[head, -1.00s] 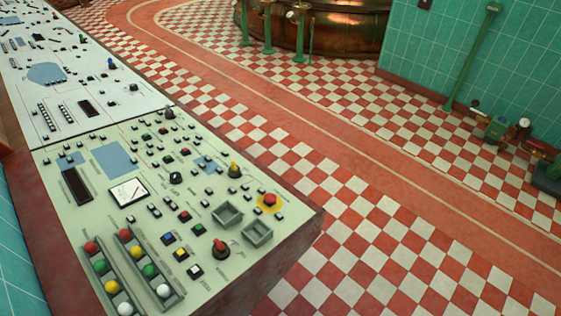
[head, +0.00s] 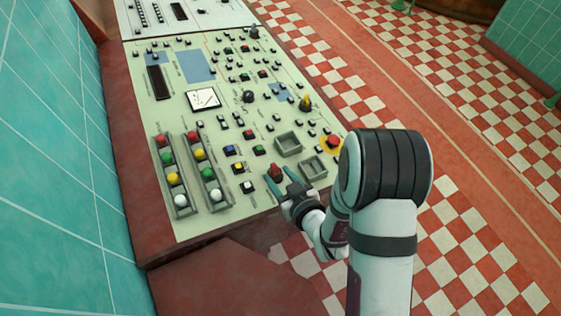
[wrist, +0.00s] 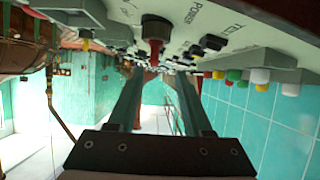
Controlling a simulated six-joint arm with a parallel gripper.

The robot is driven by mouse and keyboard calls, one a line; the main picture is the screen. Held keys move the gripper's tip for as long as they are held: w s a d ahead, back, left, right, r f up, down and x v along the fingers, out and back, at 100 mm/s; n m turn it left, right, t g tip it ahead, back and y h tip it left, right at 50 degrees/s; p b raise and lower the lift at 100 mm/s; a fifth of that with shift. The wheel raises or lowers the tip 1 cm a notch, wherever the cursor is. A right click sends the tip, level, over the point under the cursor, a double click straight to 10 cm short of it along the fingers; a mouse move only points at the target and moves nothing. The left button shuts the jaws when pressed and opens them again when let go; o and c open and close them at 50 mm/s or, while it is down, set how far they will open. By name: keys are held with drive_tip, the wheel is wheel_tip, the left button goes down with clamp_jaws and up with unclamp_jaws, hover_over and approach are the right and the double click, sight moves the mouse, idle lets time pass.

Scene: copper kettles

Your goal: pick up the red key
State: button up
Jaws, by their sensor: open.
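The red key (head: 275,172) stands in a round dark switch on the pale green panel, near its front edge and left of two grey square trays. In the wrist view the red key (wrist: 155,28) points toward me, a little left of the middle, roughly in line with the gap between the fingers. My gripper (head: 282,183) is open at the key, its fingers reaching in from the front edge. In the wrist view my gripper's fingers (wrist: 160,73) are apart with nothing visible gripped. I cannot tell whether a finger touches the key.
Grey trays (head: 288,144) and (head: 313,168) are empty. A red mushroom button (head: 333,141) on yellow lies beyond them. Two racks of coloured balls (head: 172,175) stand left, with square buttons (head: 247,187) between. A teal tiled wall (head: 50,170) rises at the left.

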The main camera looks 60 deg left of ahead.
drive_tip(key=x, duration=0.3)
drive_tip(key=shift+a+f, duration=0.1)
drive_tip(key=shift+a, duration=0.2)
drive_tip(key=x, duration=0.3)
drive_tip(key=w+x, duration=0.1)
drive_tip(key=x, duration=0.1)
drive_tip(key=shift+f, duration=0.25)
drive_tip(key=shift+d, duration=0.1)
clamp_jaws()
